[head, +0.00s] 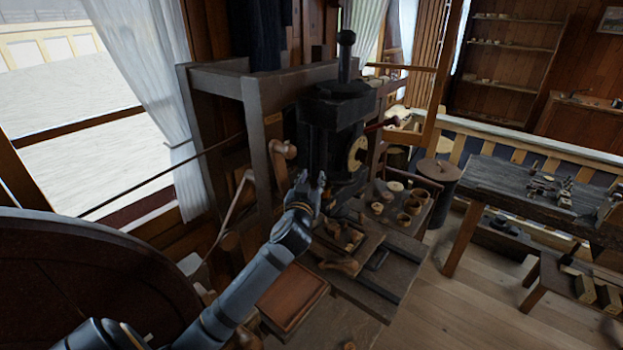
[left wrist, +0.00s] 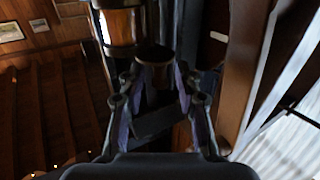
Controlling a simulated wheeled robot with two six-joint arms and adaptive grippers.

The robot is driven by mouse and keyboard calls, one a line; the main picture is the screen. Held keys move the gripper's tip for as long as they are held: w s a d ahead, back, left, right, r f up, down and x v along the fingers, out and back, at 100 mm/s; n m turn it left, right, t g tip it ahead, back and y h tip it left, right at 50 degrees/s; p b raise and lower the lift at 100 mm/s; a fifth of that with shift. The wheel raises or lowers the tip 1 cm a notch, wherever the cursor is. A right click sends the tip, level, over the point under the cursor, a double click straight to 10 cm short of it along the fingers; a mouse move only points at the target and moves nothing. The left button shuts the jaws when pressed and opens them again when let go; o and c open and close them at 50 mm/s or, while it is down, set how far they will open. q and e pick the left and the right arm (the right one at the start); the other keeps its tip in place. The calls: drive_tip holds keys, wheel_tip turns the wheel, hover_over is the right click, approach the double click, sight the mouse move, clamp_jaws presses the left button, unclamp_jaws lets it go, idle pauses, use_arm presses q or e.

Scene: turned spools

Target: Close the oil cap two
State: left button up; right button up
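My left gripper (head: 308,187) is at the front of the dark lathe headstock (head: 335,110), just left of the pale round wooden part (head: 357,152). In the left wrist view the fingers (left wrist: 155,82) are spread apart. A small brown cylinder (left wrist: 155,54) shows between and beyond the fingertips; I cannot tell whether they touch it. A larger shiny brown cylinder (left wrist: 121,26) with dark bands is beyond it, up and to the left. I cannot tell for sure which part is oil cap two, or whether it is open. My right gripper is not in view.
A wooden frame post (head: 258,150) stands close left of the gripper. A dark workbench (head: 500,190) is at the right, with open floor (head: 455,300) in front.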

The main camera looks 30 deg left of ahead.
use_arm(q)
clamp_jaws()
drive_tip(key=shift+f, duration=0.1)
